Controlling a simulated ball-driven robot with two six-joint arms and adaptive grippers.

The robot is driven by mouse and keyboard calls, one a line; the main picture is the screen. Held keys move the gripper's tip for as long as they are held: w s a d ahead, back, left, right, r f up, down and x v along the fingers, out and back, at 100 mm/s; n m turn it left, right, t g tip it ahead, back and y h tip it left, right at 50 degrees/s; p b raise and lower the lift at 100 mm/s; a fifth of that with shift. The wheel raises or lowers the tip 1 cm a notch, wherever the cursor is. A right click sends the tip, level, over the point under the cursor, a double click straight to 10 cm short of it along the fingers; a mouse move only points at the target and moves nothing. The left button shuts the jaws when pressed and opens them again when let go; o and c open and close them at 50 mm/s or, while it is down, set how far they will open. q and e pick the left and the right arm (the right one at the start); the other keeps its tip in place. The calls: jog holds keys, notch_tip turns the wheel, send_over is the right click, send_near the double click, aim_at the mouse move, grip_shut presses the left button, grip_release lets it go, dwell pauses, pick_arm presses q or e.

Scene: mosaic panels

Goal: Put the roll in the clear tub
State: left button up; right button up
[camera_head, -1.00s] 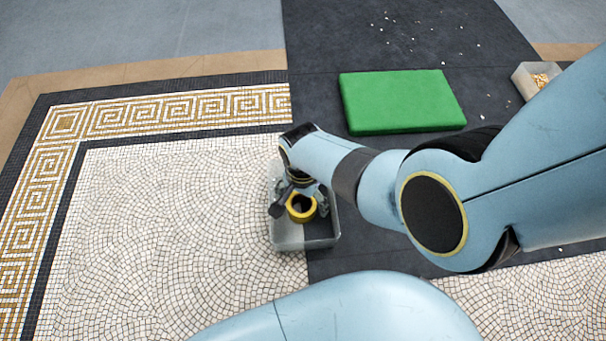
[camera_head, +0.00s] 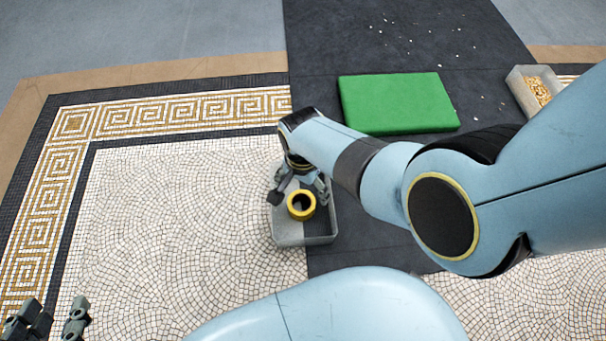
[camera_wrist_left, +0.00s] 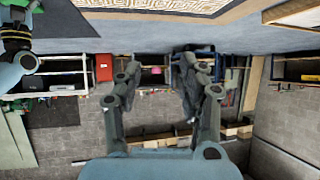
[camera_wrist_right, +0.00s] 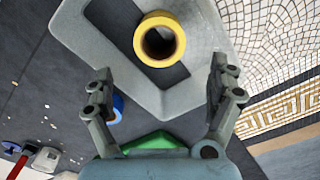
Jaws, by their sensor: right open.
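The yellow roll (camera_head: 294,215) lies inside the clear tub (camera_head: 318,240), on its floor, with its hole facing up. In the right wrist view the roll (camera_wrist_right: 140,42) sits within the tub's walls (camera_wrist_right: 82,45). My right gripper (camera_head: 298,190) is open just above the far part of the tub, its fingers apart and clear of the roll. It also shows in the right wrist view (camera_wrist_right: 165,95), with nothing between its fingertips. My left gripper (camera_head: 52,318) is at the bottom left, open and empty, and in the left wrist view (camera_wrist_left: 190,60) its fingers are apart.
A green pad (camera_head: 395,102) lies on the dark floor strip beyond the tub. A pale tray of tan pieces (camera_head: 538,90) is at the far right. A blue item (camera_wrist_right: 117,106) is partly hidden behind a finger. Pale mosaic left of the tub is clear.

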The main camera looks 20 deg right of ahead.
pick_arm(q)
jog(key=g, duration=0.1)
jog(key=g+p, duration=0.1)
jog(key=r+g+p, duration=0.1)
jog(key=shift+w+a, duration=0.2)
jog(key=shift+w, duration=0.05)
pick_arm(e)
notch_tip(320, 180, up, 3)
jog(key=shift+r, duration=0.15)
